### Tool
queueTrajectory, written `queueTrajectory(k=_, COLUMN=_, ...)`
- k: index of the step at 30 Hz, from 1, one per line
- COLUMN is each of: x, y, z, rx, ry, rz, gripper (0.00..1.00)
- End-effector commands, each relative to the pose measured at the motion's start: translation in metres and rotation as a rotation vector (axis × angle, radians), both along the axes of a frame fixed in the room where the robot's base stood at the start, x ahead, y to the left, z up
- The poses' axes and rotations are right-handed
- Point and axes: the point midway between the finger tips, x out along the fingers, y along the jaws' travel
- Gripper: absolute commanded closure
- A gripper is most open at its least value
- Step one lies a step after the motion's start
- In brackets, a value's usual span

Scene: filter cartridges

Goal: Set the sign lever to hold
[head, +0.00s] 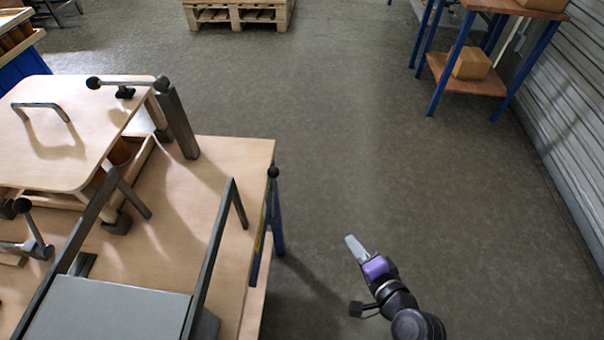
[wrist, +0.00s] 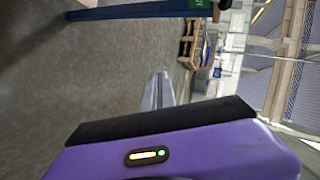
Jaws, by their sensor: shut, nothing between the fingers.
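The sign lever with its black ball knob (head: 273,172) stands at the right edge of the workbench in the head view. Blue and yellow parts show below the knob, seen nearly edge-on, so the lever's setting cannot be read. In the wrist view, a dark knob (wrist: 224,4) and part of a green plate (wrist: 200,4) with a pale mark are cut off at the top edge. My gripper (head: 352,243) is shut and empty over the floor, to the right of the lever and apart from it. Its closed fingertips also show in the wrist view (wrist: 160,80).
The workbench (head: 235,160) carries a wooden fixture with clamps (head: 125,85) and a grey box with upright bars (head: 110,310). A blue leg (wrist: 140,11) crosses the top of the wrist view. Open floor surrounds my gripper; a shelf (head: 470,75) stands far right.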

Motion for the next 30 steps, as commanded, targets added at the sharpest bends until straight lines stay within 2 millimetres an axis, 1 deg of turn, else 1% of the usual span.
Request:
queueTrajectory(k=1, x=0.027, y=0.013, z=0.004, rx=0.067, ry=0.009, rz=0.016, gripper=1.0)
queueTrajectory(k=3, x=0.056, y=0.031, z=0.013, rx=0.162, ry=0.037, rz=0.041, gripper=1.0)
queueTrajectory(k=6, x=0.09, y=0.055, z=0.029, rx=0.282, ry=0.074, rz=0.078, gripper=1.0)
queueTrajectory(k=10, x=0.12, y=0.078, z=0.052, rx=0.394, ry=0.11, rz=0.124, gripper=1.0)
queueTrajectory(k=13, x=0.132, y=0.09, z=0.064, rx=0.446, ry=0.129, rz=0.148, gripper=1.0)
queueTrajectory(k=17, x=0.139, y=0.096, z=0.071, rx=0.476, ry=0.141, rz=0.161, gripper=1.0)
queueTrajectory(k=26, x=0.139, y=0.096, z=0.072, rx=0.476, ry=0.141, rz=0.162, gripper=1.0)
queueTrajectory(k=30, x=0.143, y=0.1, z=0.07, rx=0.475, ry=0.141, rz=0.162, gripper=1.0)
